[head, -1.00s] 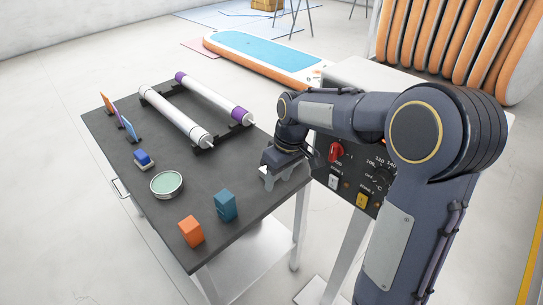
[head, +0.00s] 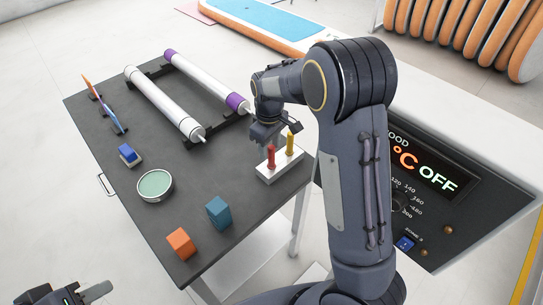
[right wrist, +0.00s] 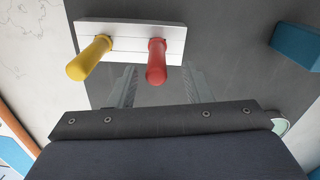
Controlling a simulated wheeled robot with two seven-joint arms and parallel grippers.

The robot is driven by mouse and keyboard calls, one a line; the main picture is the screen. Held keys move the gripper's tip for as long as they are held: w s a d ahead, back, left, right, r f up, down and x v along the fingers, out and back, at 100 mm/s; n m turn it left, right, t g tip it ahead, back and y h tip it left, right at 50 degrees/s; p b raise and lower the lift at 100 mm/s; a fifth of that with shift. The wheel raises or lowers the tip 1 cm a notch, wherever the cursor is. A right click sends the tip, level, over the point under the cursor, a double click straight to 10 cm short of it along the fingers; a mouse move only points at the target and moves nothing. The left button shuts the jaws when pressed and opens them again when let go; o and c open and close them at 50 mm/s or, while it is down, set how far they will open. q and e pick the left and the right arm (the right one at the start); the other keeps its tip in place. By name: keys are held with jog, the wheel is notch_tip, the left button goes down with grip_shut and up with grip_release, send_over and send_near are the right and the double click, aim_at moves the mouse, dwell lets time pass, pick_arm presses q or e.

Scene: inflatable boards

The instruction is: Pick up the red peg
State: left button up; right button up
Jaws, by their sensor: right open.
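The red peg (head: 271,156) stands upright in a light block (head: 268,177) on the dark table, beside a yellow peg (head: 290,143). In the right wrist view the red peg (right wrist: 156,62) is at the centre, with the yellow peg (right wrist: 90,58) to its left, both in the white block (right wrist: 130,30). My left gripper (head: 85,292) shows only partly at the lower left edge.
On the table (head: 150,215) are an orange cube (head: 181,244), a blue cube (head: 218,213), a round green-topped dish (head: 155,185), a small blue-and-white block (head: 129,154) and two white rollers (head: 165,105). A control panel (head: 430,190) stands at the right.

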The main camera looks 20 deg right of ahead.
aim_at(271, 155)
jog(key=f, duration=0.4)
jog(key=shift+d+p, duration=0.2)
jog(key=shift+p, duration=0.1)
grip_shut()
